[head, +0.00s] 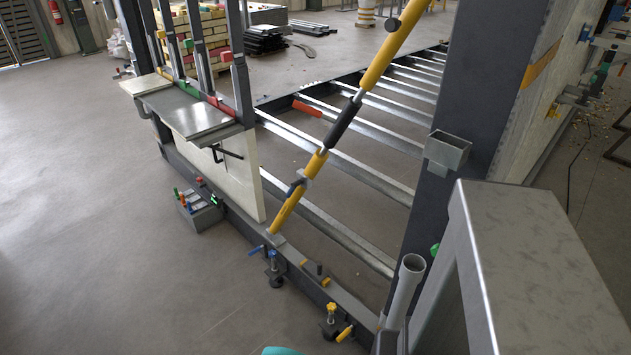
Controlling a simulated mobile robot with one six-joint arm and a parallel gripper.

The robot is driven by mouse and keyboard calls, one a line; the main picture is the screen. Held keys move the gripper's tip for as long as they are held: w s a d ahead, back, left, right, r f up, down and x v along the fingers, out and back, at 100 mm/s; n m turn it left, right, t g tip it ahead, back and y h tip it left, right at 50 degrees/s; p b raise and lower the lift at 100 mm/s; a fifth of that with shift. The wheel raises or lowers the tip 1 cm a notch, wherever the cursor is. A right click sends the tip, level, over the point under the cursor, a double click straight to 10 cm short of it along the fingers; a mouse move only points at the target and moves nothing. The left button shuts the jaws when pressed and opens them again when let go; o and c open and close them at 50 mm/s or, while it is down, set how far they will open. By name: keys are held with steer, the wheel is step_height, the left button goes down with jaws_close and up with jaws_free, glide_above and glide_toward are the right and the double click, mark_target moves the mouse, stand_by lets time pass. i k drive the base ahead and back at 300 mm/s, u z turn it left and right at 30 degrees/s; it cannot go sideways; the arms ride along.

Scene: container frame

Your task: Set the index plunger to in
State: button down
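I cannot tell for certain which fitting is the index plunger. A small fitting with a dark blue knob (297,186) sits on the lower part of the diagonal yellow brace (290,207). A yellow-knobbed fitting (331,311) stands at the front of the lower beam, and a blue-handled fitting (258,250) sits further left along it. These are too small to read as in or out.
The dark steel post (425,210) and a large grey metal piece (530,240) block the right side. A grey box with coloured knobs (203,212) stands on the floor at left. A grey shelf (190,108) juts out above it.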

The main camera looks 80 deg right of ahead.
mark_target(392, 25)
steer(key=u, duration=0.3)
steer(key=k, duration=0.2)
steer(key=z, duration=2.95)
steer(key=k, duration=0.6)
steer(key=u, duration=0.2)
steer(key=i, duration=0.6)
steer(key=z, duration=0.05)
